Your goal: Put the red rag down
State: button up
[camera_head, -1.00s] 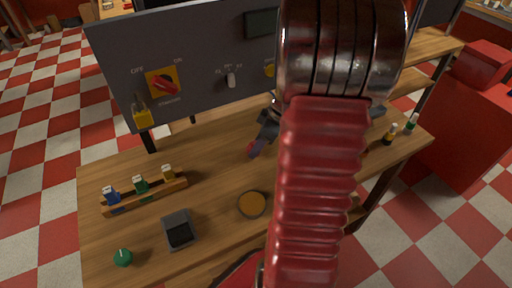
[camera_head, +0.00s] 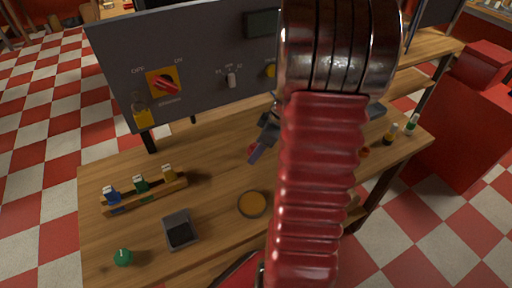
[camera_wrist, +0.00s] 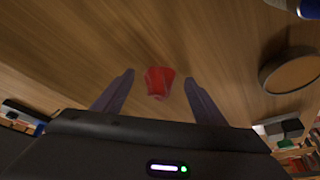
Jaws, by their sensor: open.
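The red rag (camera_wrist: 158,83) is a small crumpled piece on the wooden tabletop in the wrist view. It lies between the two spread fingers of my gripper (camera_wrist: 158,76), with a gap on each side, so neither finger appears to touch it. In the head view a small part of the red rag (camera_head: 251,149) shows beside my gripper (camera_head: 260,148). My red arm hides much of the table behind it.
On the bench (camera_head: 215,165) are a round orange-topped dish (camera_head: 252,204), a dark square container (camera_head: 180,231), a rack of coloured bottles (camera_head: 145,195) and a green knob (camera_head: 123,257). A grey switch panel (camera_head: 200,70) stands behind. Small bottles (camera_head: 390,134) stand at right.

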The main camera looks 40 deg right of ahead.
jog(key=v, duration=1.4)
dwell(0.4)
jog(key=w+a+r+m+h, duration=0.1)
jog(key=a+r, duration=0.2)
jog(key=a, duration=0.6)
jog(key=a+r+m+h, duration=0.1)
jog(key=a+r, duration=0.1)
jog(key=a, duration=0.7)
jog(key=s+a+r+m+t, duration=0.1)
jog(key=s+a+m, duration=0.2)
jog(key=a, duration=1)
jog(key=s, duration=0.3)
jog(key=shift+a+r+m+t, duration=0.2)
jog(key=shift+r+m+t, duration=0.2)
jog(key=shift+s, duration=0.15)
